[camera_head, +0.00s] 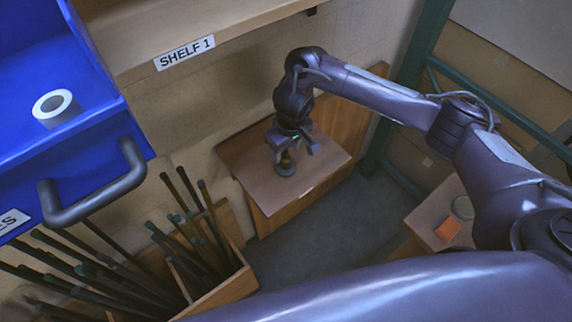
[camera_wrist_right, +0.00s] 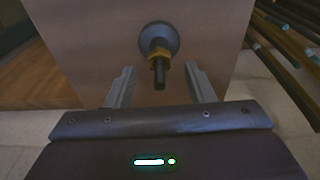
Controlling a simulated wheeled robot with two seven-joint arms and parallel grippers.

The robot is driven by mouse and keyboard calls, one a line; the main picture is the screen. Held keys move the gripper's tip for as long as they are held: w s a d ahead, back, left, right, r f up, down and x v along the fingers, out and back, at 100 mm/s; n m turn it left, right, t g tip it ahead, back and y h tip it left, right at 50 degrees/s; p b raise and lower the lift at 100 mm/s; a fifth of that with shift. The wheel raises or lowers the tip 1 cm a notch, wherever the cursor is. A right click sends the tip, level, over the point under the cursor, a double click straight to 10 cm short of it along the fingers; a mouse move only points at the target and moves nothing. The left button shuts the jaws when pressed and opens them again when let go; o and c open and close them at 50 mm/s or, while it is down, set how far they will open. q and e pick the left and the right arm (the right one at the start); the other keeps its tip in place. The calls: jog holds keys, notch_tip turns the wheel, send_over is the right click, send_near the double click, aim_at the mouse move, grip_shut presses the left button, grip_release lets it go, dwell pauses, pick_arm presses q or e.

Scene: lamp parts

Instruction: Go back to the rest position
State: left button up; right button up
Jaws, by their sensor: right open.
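My right gripper (camera_head: 297,148) is open, above a small wooden table against the wall. In the right wrist view, the fingers of my right gripper (camera_wrist_right: 158,78) stand apart, one on each side of a lamp part. The lamp part (camera_head: 285,166) has a round grey base, a brass nut and a dark stem. In the right wrist view, the lamp part (camera_wrist_right: 157,38) rests on the table top with its stem pointing toward my gripper. The fingers do not appear to touch it. My left gripper is not in view.
The wooden table (camera_head: 330,158) has a raised back panel. Wooden bins (camera_head: 225,285) hold several dark rods.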

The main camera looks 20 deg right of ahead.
jog(key=r, duration=0.5)
jog(key=shift+s+d+r, duration=0.15)
jog(key=shift+s+r, duration=0.15)
jog(key=shift+s, duration=0.05)
